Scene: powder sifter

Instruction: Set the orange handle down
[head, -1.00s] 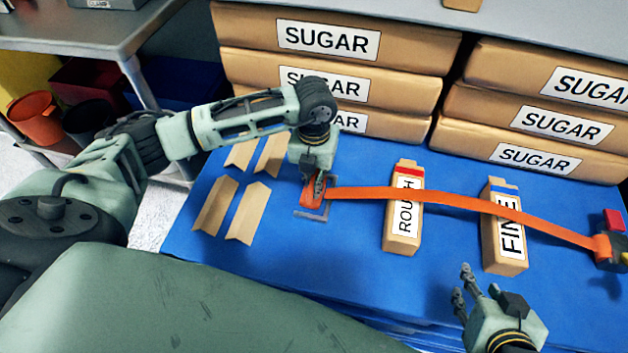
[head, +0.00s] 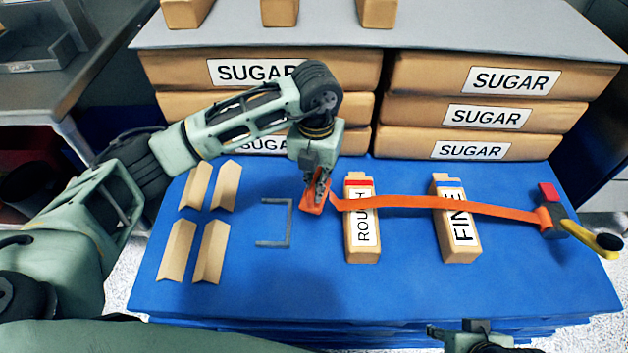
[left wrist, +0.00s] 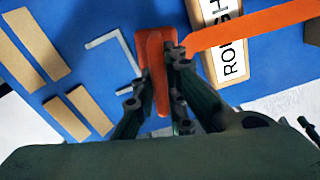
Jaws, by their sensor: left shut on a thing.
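My left gripper (head: 318,188) is shut on the orange handle (head: 312,203), with its fingers pointing down. In the left wrist view the handle (left wrist: 154,50) lies between the two fingers (left wrist: 158,78). The handle is just right of a grey U-shaped bracket (head: 290,222) on the blue table. I cannot tell whether the handle touches the table. An orange strap (head: 400,201) starts beside the handle and runs right across the ROUGH and FINE boxes to a dark device (head: 566,224). My right gripper (head: 470,334) is partly cut off at the bottom edge.
The ROUGH box (head: 362,247) and FINE box (head: 460,246) stand right of the handle. Several tan angled pieces (head: 212,250) lie left of the bracket. Stacked SUGAR packs (head: 350,70) line the back. The blue table front (head: 330,290) is clear.

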